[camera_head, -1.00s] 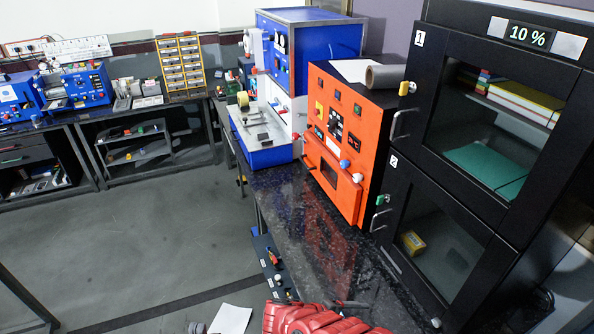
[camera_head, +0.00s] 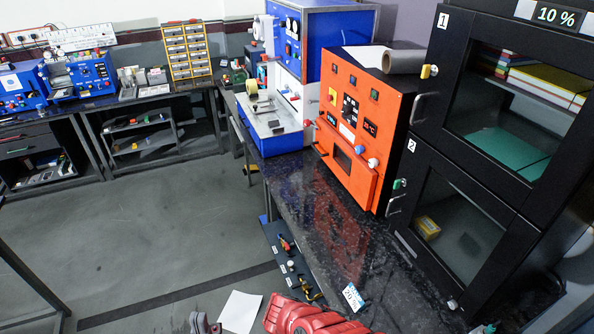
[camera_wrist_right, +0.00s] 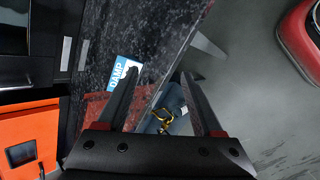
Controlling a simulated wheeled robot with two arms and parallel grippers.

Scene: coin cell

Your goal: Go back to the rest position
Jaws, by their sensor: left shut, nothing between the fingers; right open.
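In the head view, my left gripper (camera_head: 202,322) shows only as a small piece at the bottom edge, left of a white sheet. It looks shut and empty, apart from the bench. In the right wrist view, my right gripper (camera_wrist_right: 165,95) is open, its two dark fingers well apart with nothing gripped. The card also shows in the head view (camera_head: 352,297), flat near the front of the bench. My right gripper is not clearly visible in the head view.
The dark bench (camera_head: 320,225) runs beside an orange oven (camera_head: 350,125) and a black two-door cabinet (camera_head: 440,215). A dark strip with small tools (camera_head: 290,262) lies along its left edge. A white sheet (camera_head: 240,311) is lower left. Open floor (camera_head: 150,220) lies left.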

